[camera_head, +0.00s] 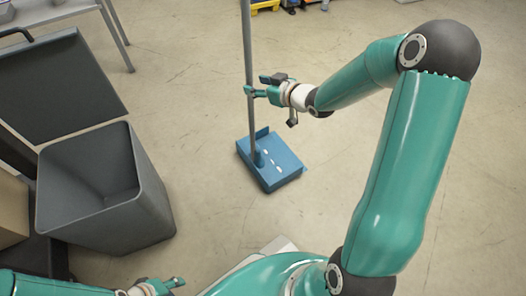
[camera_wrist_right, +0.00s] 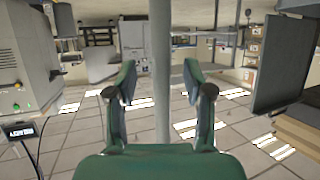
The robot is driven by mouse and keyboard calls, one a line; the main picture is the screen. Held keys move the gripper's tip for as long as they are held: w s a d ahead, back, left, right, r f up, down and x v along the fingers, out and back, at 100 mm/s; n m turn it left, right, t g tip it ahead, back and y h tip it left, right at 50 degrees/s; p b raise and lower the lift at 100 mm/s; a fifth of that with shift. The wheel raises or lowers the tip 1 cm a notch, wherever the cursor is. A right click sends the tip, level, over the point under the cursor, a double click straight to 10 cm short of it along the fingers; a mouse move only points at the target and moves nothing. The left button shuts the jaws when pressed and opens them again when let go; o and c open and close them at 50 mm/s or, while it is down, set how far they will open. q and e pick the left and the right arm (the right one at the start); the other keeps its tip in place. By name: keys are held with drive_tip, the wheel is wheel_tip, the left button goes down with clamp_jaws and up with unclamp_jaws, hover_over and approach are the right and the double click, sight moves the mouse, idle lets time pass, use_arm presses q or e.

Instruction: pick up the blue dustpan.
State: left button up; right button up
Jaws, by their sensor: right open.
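The blue dustpan (camera_head: 283,172) stands on the floor near the middle of the head view. A few small white pieces lie in its pan. Its long grey handle (camera_head: 246,40) rises upright past the top edge. My right gripper (camera_head: 256,86) is at the handle, well above the pan. In the right wrist view the handle (camera_wrist_right: 161,40) stands upright between the two open fingers, with a gap on each side. My left gripper (camera_head: 172,285) is low at the bottom left, far from the dustpan; its opening is unclear.
A dark grey open bin (camera_head: 155,200) stands left of the dustpan, with its lid (camera_head: 60,90) raised behind it. A cardboard box (camera_head: 12,210) is at the left edge. A table (camera_head: 50,12) is at the top left. The floor around the dustpan is clear.

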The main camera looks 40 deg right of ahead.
drive_tip(key=x, duration=0.2)
drive_tip(key=b+x, duration=0.1)
drive_tip(key=x, duration=0.1)
drive_tip(key=shift+s+f, duration=0.15)
drive_tip(key=shift+f, duration=0.1)
clamp_jaws()
drive_tip(key=shift+r, duration=0.15)
